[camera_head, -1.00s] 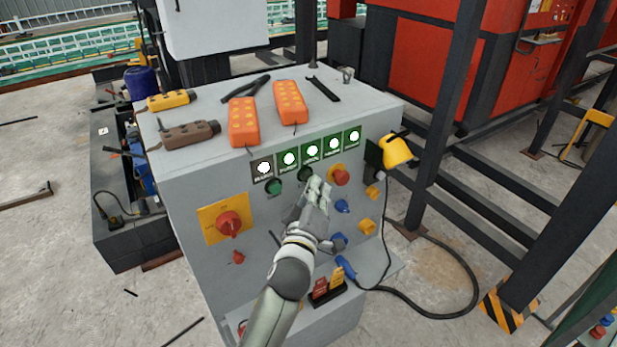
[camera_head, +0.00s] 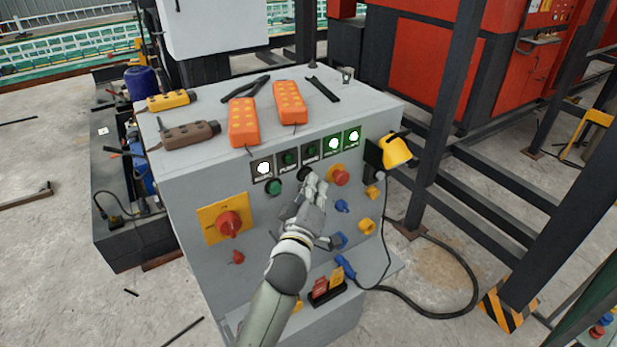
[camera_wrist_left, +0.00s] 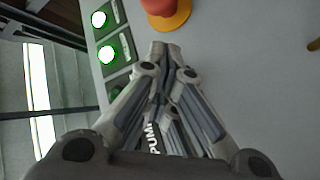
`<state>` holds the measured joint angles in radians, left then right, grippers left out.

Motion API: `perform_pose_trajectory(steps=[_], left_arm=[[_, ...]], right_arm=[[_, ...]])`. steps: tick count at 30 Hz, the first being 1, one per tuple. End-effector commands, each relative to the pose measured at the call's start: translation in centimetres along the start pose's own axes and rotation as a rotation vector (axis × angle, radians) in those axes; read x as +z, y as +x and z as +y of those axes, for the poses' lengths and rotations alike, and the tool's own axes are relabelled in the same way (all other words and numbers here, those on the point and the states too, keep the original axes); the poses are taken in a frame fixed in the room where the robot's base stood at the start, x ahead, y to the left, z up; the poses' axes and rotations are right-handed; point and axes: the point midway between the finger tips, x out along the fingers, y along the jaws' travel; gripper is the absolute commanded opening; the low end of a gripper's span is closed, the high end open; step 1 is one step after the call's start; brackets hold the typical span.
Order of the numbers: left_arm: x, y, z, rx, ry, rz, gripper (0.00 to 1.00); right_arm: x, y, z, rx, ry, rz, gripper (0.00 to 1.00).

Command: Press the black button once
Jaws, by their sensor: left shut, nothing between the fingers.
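The black button (camera_head: 304,174) is on the sloping front of the grey control cabinet (camera_head: 185,185), between a green button (camera_head: 274,187) and a red mushroom button (camera_head: 340,176). My left gripper (camera_head: 314,178) is shut and empty, with its fingertips at the right edge of the black button in the head view. I cannot tell whether they touch it. In the left wrist view the closed fingers (camera_wrist_left: 165,50) point at the grey panel, and the black button is not visible. My right gripper is not in view.
Above the buttons is a row of indicator lamps (camera_head: 311,150); the white one and the two rightmost green ones are lit. Orange pendants (camera_head: 243,122) lie on top. A yellow lamp-like fitting (camera_head: 396,151) hangs at right.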

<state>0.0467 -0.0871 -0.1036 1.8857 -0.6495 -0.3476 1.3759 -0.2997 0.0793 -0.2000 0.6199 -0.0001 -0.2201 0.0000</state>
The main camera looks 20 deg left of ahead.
Motion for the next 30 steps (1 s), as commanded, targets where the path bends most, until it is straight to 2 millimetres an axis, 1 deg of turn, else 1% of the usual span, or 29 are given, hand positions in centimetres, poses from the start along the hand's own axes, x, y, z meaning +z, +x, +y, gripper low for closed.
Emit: perform_pose_trajectory(steps=[9, 19, 30], left_arm=[[-0.4, 0.3, -0.2, 0.000, 0.000, 0.003, 0.00], [-0.3, 0.3, -0.2, 0.000, 0.000, 0.003, 0.00], [0.7, -1.1, 0.7, 0.000, -0.002, 0.001, 0.00]], right_arm=[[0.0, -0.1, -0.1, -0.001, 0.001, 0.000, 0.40], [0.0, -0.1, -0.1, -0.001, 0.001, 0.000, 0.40], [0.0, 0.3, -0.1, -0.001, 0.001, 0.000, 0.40]])
